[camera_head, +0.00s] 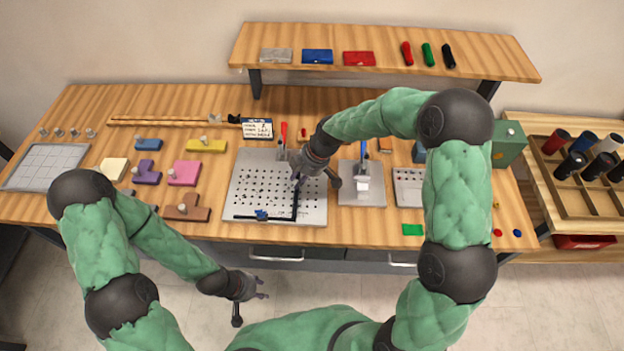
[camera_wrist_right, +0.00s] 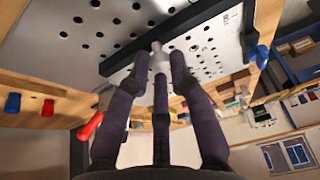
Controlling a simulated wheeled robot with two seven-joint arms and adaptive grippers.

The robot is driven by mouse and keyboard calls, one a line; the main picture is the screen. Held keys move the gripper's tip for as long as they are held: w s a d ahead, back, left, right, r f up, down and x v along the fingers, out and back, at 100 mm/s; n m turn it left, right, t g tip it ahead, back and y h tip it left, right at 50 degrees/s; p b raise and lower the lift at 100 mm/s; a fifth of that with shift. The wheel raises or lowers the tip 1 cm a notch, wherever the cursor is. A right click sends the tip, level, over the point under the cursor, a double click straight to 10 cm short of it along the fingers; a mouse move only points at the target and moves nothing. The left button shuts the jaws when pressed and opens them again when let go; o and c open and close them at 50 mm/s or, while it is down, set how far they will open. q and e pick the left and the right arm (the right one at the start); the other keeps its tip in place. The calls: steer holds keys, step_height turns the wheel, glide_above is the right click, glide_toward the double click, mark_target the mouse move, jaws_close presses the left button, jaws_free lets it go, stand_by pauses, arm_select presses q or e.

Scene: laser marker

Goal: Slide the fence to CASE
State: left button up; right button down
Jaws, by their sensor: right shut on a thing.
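The perforated metal plate (camera_head: 250,180) lies on the workbench. A dark bar, which looks like the fence (camera_head: 296,204), runs across its right part, toward a second dark rail with a blue piece (camera_head: 262,215) along the front edge. My right gripper (camera_head: 298,179) reaches down over the plate at the bar's far end. In the right wrist view its fingers (camera_wrist_right: 158,72) close around a pale knob (camera_wrist_right: 158,48) on the dark bar (camera_wrist_right: 205,18). My left gripper (camera_head: 262,290) is empty with fingers apart, in front of the bench. I cannot make out a CASE marking.
A small fixture plate (camera_head: 352,190) stands right of the perforated plate. Coloured blocks (camera_head: 185,173) lie to the left. A card (camera_head: 258,129) and a red-handled tool (camera_head: 284,132) are behind the plate. A raised shelf (camera_head: 390,75) spans the back.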

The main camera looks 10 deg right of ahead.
steer(key=c, duration=1.1)
jaws_free()
steer(key=shift+c, duration=0.2)
steer(key=shift+d+r, duration=0.15)
steer(key=shift+r, duration=0.35)
steer(key=v, duration=1)
steer(key=shift+r, duration=0.4)
steer(key=shift+s+d+r, duration=0.1)
steer(key=shift+s+d, duration=0.05)
